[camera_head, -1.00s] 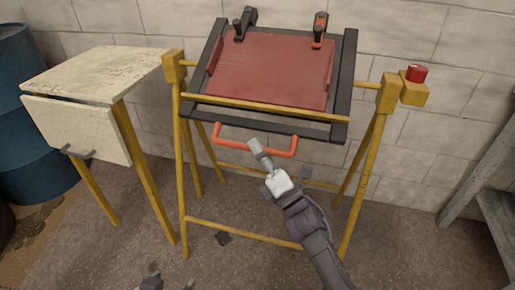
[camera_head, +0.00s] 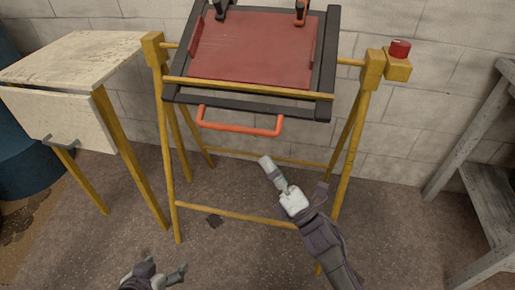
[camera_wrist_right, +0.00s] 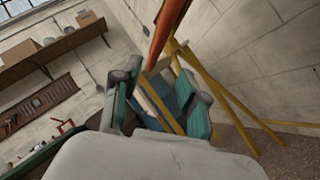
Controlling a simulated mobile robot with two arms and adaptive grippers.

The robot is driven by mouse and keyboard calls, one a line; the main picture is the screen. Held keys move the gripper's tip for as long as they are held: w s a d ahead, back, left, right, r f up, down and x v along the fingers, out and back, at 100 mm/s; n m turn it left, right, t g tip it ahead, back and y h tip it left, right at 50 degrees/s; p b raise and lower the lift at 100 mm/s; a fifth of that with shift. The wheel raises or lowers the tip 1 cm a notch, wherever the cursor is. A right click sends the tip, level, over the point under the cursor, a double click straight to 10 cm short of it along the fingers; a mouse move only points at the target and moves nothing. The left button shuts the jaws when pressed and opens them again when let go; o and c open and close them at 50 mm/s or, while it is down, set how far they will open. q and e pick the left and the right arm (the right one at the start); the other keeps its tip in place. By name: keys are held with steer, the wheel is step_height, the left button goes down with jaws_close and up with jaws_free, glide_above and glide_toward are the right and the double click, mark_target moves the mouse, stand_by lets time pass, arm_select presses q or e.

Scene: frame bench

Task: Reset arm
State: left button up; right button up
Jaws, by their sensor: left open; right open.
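The frame bench has a tilted red panel (camera_head: 252,50) in a dark frame (camera_head: 327,60) on yellow legs. An orange-red handle (camera_head: 240,130) hangs at its lower front edge. My right gripper (camera_head: 292,175) is open and empty, below and right of the handle and apart from it. In the right wrist view its teal fingers (camera_wrist_right: 160,88) are spread, with an orange bar (camera_wrist_right: 168,30) beyond them. My left gripper (camera_head: 165,271) is open and empty at the bottom edge, low in front of the bench; its arm is mostly cut off.
A pale side table (camera_head: 75,58) with a hanging flap stands left, before a blue barrel (camera_head: 30,165). A red button (camera_head: 400,50) sits on a yellow box at the bench's right post. A grey wooden stand (camera_head: 490,200) is at the right. Floor in front is mostly clear.

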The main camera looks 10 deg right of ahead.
steer(key=shift+s+d+f, duration=0.3)
steer(key=shift+s+d, duration=0.05)
steer(key=shift+s, duration=0.15)
